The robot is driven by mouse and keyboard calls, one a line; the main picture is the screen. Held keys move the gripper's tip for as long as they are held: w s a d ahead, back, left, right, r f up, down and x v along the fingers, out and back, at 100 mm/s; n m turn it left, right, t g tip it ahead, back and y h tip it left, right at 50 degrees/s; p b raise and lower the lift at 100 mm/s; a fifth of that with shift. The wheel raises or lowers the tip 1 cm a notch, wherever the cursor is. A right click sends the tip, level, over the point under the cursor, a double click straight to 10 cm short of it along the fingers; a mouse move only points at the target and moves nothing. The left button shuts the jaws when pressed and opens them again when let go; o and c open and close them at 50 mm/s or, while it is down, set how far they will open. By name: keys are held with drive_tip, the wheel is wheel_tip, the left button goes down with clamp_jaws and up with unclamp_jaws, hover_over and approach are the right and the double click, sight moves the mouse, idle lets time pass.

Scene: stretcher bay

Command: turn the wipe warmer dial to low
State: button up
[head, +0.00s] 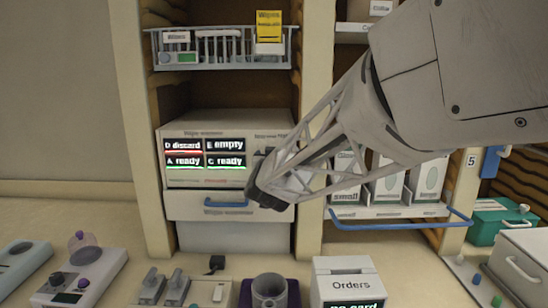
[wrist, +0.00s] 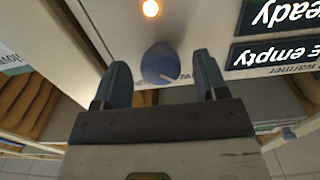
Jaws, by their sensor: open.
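The wipe warmer (head: 178,205) is a white unit in the cabinet, with a display of "D discard", "E empty", "A ready" and "C ready". Its dial (wrist: 160,63) is a round blue knob with a pale pointer line, seen in the wrist view. The line points to the lower right of that picture. My gripper (head: 262,190) is in front of the warmer's right side and hides the dial in the head view. In the wrist view my gripper (wrist: 162,82) is open, with one finger on each side of the dial. Contact cannot be told.
An orange light (wrist: 150,8) glows near the dial. A drawer with a blue handle (head: 226,204) is below the display. A wire basket (head: 222,50) hangs above. A grey cup (head: 269,288) and an Orders box (head: 345,285) stand on the counter in front.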

drive_tip(key=shift+w, duration=0.8)
drive_tip(key=shift+c, duration=0.3)
drive_tip(key=c, duration=0.8)
drive_tip(key=shift+c, duration=0.2)
drive_tip(key=shift+m, duration=0.5)
drive_tip(key=o, duration=0.9)
drive_tip(key=shift+s, duration=0.1)
